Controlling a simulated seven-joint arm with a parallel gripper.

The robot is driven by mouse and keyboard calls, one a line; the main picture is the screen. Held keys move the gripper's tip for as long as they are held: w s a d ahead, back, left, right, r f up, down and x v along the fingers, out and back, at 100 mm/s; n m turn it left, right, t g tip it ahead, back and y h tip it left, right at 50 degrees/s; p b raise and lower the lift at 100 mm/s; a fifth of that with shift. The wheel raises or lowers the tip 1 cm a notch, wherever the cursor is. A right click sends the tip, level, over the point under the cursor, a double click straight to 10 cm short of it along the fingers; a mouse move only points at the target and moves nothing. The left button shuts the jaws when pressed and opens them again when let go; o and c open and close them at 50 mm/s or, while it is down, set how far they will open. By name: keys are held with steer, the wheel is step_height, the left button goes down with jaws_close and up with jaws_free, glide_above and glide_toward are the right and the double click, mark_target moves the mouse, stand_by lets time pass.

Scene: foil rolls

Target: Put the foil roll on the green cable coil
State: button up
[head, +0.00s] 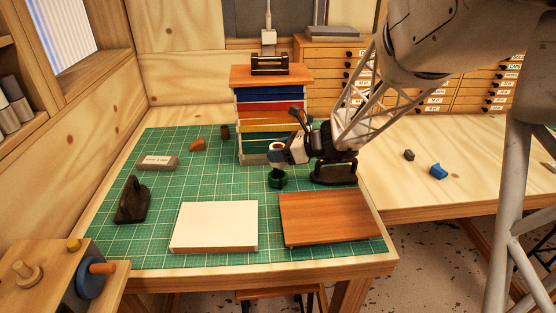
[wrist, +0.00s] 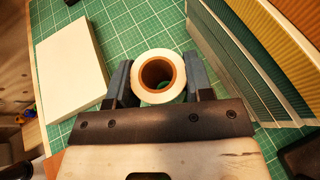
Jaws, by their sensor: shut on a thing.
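The foil roll (wrist: 158,98) is a pale ring with a brown core, seen end-on in the wrist view. My gripper (wrist: 156,78) is shut on it, with a blue-grey finger on each side. In the head view my gripper (head: 279,155) holds the roll upright, in front of the colourful stack. The green cable coil (head: 277,181) lies on the green mat just below the roll in the head view. I cannot tell whether the roll touches it. The coil is not clearly visible in the wrist view, where the roll and my gripper may cover it.
A tall colourful stack (head: 265,122) stands close behind my gripper. A black stand (head: 335,174) is just right of the coil. A white block (head: 215,225) and a wooden board (head: 325,217) lie in front. The left middle of the green mat (head: 185,185) is mostly clear.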

steer(key=shift+f, duration=1.75)
steer(key=shift+f, duration=0.1)
steer(key=o, duration=1)
steer(key=shift+c, duration=0.2)
steer(key=shift+d, duration=0.1)
steer(key=v, duration=1.2)
steer(key=shift+s, duration=0.1)
